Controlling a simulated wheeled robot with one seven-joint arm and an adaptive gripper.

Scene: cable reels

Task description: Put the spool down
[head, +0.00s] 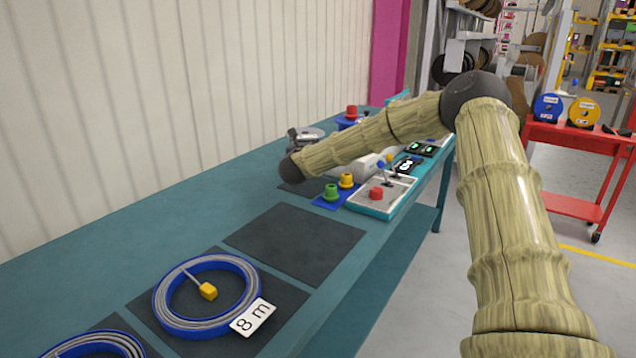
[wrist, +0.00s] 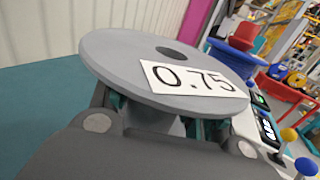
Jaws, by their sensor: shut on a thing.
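The spool (wrist: 130,72) is grey with a round flange, a dark centre hole and a white label reading 0.75. It fills the middle of the wrist view, its flange slightly tilted in the picture. My gripper (wrist: 168,132) is shut on the spool below this top flange, one finger on each side. In the head view the spool (head: 312,132) shows small behind the end of my arm, over the far part of the teal bench (head: 180,205). My arm hides much of it. I cannot tell whether its underside touches the bench.
An empty dark mat (head: 295,243) lies mid-bench. A blue cable coil (head: 160,305) tagged 8 m lies nearer. A control box with a red button (head: 376,193) and green and yellow knobs stand by the arm. A red-and-blue reel (wrist: 235,50) stands beyond the spool.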

